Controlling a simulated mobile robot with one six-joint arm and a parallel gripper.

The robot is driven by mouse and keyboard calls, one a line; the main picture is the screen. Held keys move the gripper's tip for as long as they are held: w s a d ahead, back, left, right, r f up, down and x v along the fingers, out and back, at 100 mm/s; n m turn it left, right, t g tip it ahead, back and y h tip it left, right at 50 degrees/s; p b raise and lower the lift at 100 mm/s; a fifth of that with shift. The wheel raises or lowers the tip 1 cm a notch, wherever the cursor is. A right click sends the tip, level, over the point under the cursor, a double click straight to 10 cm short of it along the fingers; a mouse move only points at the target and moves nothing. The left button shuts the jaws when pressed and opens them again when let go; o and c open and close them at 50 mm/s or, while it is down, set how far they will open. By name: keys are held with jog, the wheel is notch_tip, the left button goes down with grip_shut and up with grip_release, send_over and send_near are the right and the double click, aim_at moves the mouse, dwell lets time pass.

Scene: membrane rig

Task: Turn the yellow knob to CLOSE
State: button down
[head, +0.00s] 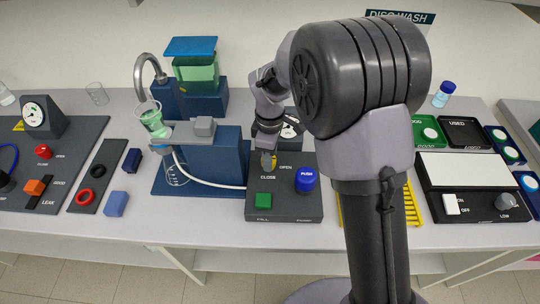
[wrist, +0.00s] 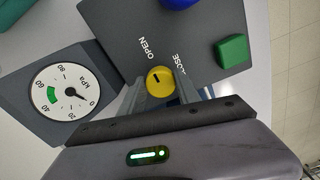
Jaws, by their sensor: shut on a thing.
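The yellow knob (wrist: 159,80) sits on the dark control box (wrist: 115,30), seen in the wrist view between my two fingers. A short dark mark shows on its face; its exact direction is hard to tell. The OPEN label (wrist: 146,47) is above left of the knob. The CLOSE label (wrist: 179,62) is to the right, partly hidden by a finger. My gripper (wrist: 159,86) is shut on the knob. In the head view my gripper (head: 267,155) is over the back left of the box (head: 285,213), and the knob is mostly hidden.
A kPa gauge (wrist: 66,92) stands beside the box, its needle near 0. The box also carries a green button (head: 264,200) and a blue PUSH button (head: 306,179). A blue stand (head: 215,165) with a white tube is close on the left.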

jog(key=shift+m, duration=0.4)
jog(key=m, duration=0.4)
jog(key=shift+s+p, duration=0.1)
jog(key=shift+p, duration=0.2)
jog(key=m, duration=0.4)
jog(key=shift+a, duration=0.1)
jog(key=m, duration=0.5)
jog(key=shift+a+m+b, duration=0.15)
jog(key=shift+m+b, duration=0.4)
jog(key=shift+m, duration=1.65)
jog(key=c, duration=0.9)
grip_release()
jog(key=shift+o, duration=0.2)
